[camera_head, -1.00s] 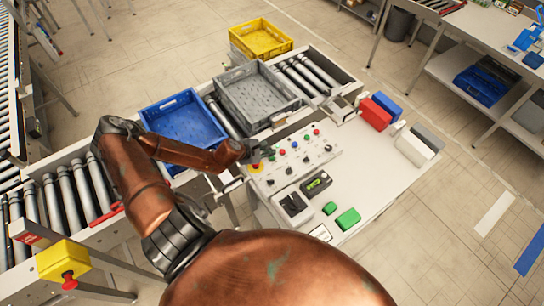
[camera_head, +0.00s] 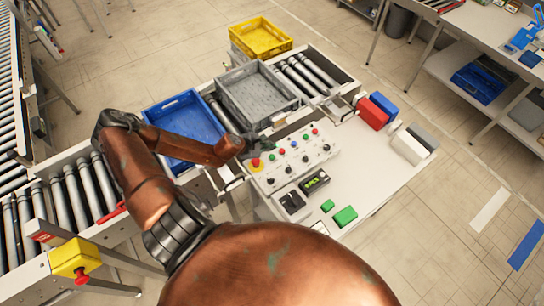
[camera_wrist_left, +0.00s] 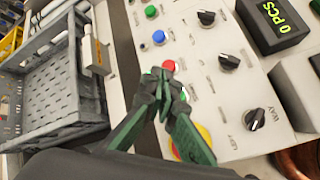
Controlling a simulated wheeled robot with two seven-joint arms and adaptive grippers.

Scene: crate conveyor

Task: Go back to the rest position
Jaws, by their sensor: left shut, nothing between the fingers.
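My left gripper (camera_head: 262,146) is above the far left edge of the white control panel (camera_head: 298,160), its arm coming in from the left. In the left wrist view its two dark green fingers (camera_wrist_left: 165,84) are together with nothing between them. They overlap a red button (camera_wrist_left: 169,66) and partly hide a green button; whether they touch the panel I cannot tell. The yellow-based red stop button (camera_head: 256,164) lies just below the gripper in the head view and is mostly hidden behind the fingers in the wrist view. My right gripper is not in view.
A display (camera_head: 315,182) reads 0 PCS. Red, blue, white and grey boxes sit on the table's right side. Its middle is clear.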

